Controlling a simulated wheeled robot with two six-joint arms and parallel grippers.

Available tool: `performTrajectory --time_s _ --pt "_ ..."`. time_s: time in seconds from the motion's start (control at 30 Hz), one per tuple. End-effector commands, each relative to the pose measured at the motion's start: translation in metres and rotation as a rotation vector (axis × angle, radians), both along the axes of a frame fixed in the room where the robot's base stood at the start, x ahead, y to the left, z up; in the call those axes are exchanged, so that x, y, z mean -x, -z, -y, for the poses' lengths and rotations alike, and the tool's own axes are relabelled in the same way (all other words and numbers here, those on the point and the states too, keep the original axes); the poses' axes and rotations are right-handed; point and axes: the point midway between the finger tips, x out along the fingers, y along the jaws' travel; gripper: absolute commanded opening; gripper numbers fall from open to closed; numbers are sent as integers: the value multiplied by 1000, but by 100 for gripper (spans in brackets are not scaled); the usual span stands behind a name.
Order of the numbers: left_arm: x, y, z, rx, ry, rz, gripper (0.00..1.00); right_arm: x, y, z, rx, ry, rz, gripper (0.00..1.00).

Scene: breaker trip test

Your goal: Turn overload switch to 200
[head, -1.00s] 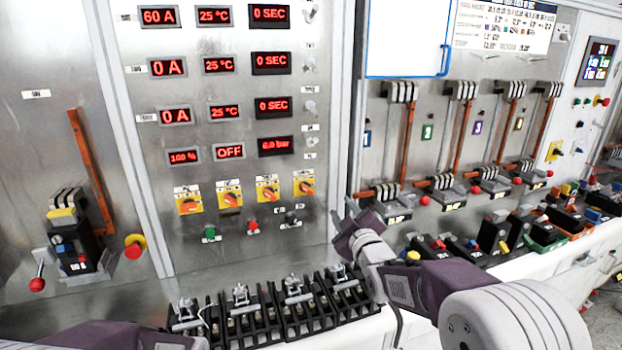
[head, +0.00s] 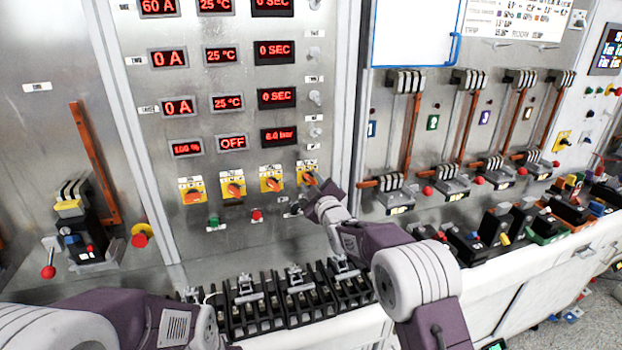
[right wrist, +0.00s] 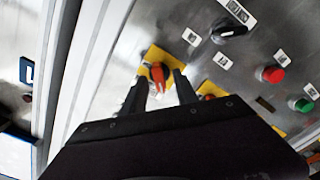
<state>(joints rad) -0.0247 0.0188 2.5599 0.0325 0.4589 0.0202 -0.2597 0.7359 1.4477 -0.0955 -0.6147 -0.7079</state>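Four-way row of yellow-plated rotary switches with orange knobs sits low on the middle panel; their labels are too small to read. The rightmost rotary switch (head: 307,178) has my right gripper (head: 313,192) in front of it. In the right wrist view, this switch's orange-red knob (right wrist: 159,72) shows between the tips of my right gripper (right wrist: 160,86). The two fingers are apart, one on each side of the knob; I cannot tell whether they touch it. My left arm enters at the lower left of the head view, but its gripper does not show.
Green (head: 213,221) and red (head: 257,215) buttons sit below the switches. A black selector (right wrist: 230,31) also shows in the right wrist view. Black terminal blocks (head: 248,305) stand on the ledge below. A metal post (head: 352,100) borders the panel on the right.

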Motion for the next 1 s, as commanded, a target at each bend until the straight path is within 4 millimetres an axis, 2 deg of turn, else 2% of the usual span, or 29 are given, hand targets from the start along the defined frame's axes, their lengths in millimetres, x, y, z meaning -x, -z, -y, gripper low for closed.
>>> performTrajectory --time_s 0.27,0.4,0.73,1.0 --pt "0 0 0 0 0 0 36 -3 1 -1 0 0 0 35" --pt "0 0 0 0 0 0 36 -3 0 -1 0 0 0 0" --pt "0 2 0 0 0 0 36 -2 1 -1 -19 0 -6 0" --pt "0 15 0 0 0 0 36 -2 3 -1 -154 0 -48 0"
